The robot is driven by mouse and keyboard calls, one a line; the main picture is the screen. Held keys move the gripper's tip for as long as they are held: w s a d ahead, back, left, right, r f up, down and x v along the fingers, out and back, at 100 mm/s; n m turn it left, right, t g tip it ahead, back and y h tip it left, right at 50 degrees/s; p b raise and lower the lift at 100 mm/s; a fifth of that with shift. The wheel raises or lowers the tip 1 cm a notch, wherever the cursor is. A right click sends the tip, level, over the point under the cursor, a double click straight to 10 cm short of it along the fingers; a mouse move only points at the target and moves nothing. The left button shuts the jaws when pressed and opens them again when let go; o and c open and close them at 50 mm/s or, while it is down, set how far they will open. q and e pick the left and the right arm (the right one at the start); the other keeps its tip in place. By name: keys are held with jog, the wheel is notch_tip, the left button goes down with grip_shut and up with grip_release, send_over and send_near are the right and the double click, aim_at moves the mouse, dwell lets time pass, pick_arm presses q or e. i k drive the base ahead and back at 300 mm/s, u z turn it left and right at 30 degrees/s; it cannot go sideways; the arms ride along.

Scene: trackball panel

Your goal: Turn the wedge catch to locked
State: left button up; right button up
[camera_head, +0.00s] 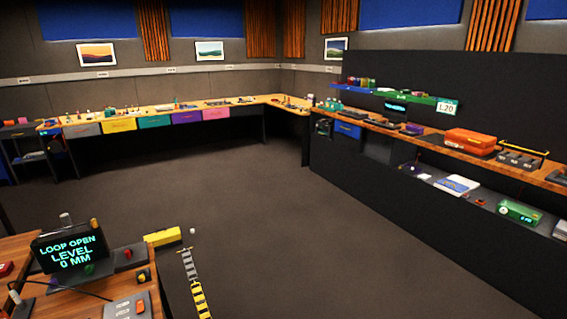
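I cannot make out the wedge catch for certain. At the bottom left, a wooden bench (75,304) carries a dark display (70,250) reading "LOOP OPEN LEVEL 0 MM". A dark block with a red knob (128,254) and a grey box with an orange part (138,307) sit beside it. A small pale-topped lever (15,293) stands at the left edge. Neither of my grippers shows in the head view.
A yellow box (163,237) and a yellow-black striped strip (200,299) lie by the bench's right side. A long bench with coloured drawers (119,125) runs along the back. A shelved counter (420,139) stands at right. The middle floor (240,200) is clear.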

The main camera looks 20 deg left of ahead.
aim_at(53, 281)
jog(key=u, duration=0.9)
jog(key=i, duration=0.85)
jog(key=u, duration=0.75)
